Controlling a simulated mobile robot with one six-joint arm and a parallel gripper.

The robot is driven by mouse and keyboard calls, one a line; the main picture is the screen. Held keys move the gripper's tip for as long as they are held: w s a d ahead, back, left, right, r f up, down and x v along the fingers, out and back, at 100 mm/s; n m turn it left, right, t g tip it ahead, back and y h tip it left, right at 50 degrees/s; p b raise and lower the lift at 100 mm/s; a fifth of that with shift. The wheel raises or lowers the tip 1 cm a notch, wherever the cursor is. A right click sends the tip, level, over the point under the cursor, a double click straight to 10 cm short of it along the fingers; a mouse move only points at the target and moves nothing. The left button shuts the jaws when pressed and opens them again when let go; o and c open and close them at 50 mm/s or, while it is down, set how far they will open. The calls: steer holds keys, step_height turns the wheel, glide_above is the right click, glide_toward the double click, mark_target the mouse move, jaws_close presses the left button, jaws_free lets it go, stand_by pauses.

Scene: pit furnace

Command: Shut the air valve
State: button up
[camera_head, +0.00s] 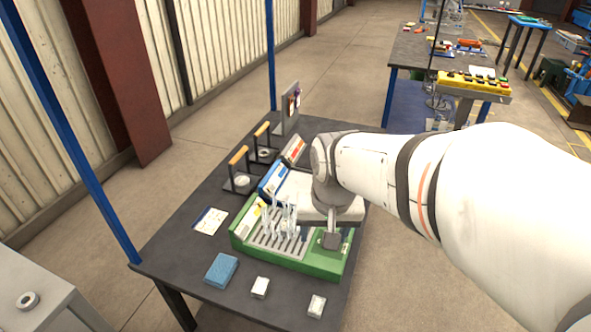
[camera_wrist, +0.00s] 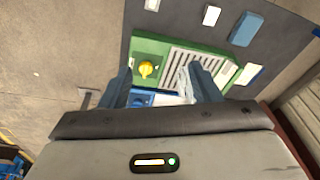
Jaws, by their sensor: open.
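A small yellow knob (camera_wrist: 147,69), which looks like the air valve, stands on the green unit (camera_wrist: 150,47) in the wrist view. My gripper (camera_wrist: 160,71) is open, its two dark fingers well apart above the unit. The knob shows between the fingers, nearer the left one, and I see no contact with it. In the head view the green unit (camera_head: 240,236) lies on the dark table, and my arm reaches over its right end. The knob is hidden there.
The dark table (camera_head: 183,245) also carries a blue block (camera_head: 221,269), small white blocks (camera_head: 260,287), a paper card (camera_head: 210,221) and orange-handled stands (camera_head: 239,156). Upright white pieces (camera_head: 284,222) stand on the unit's slotted part. The table's front left is mostly clear.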

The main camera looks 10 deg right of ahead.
steer(key=w+d+f+m, duration=0.2)
steer(key=w+f+m, duration=0.2)
steer(key=w, duration=0.1)
steer(key=w+d+f+m+g, duration=0.1)
steer(key=w+d+f+m, duration=0.2)
steer(key=w+f+m, duration=0.1)
steer(key=w+d+f+m+g+b, duration=0.1)
steer(key=w+d+f+m, duration=0.2)
steer(key=w+f, duration=0.3)
steer(key=shift+m, duration=1)
steer(key=f, duration=0.9)
steer(key=shift+w+d, duration=0.3)
steer(key=shift+c, duration=0.4)
steer(key=c, duration=0.9)
